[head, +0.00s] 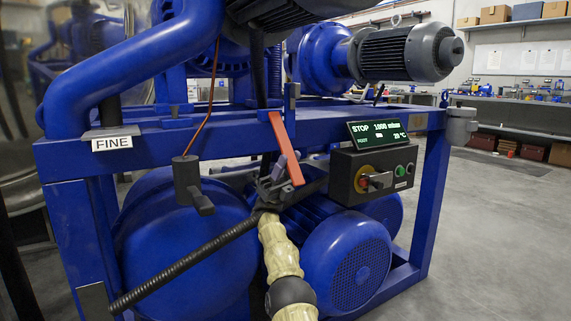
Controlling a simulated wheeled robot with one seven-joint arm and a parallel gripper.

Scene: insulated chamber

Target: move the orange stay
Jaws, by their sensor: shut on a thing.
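The orange stay (285,146) is a flat orange-red bar in the head view. It leans, with its upper end at the blue frame's top rail and its lower end nearer to me and to the right. My gripper (281,172) is at the lower part of the stay, shut on it. The jaws' exact contact is small and partly hidden by the dark gripper body.
A control box (375,172) with a lit display and a red-yellow switch is just right of my gripper. A dark ribbed hose (185,267) crosses low on the left. A blue motor (345,262) sits below. Grey floor (500,220) is clear at right.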

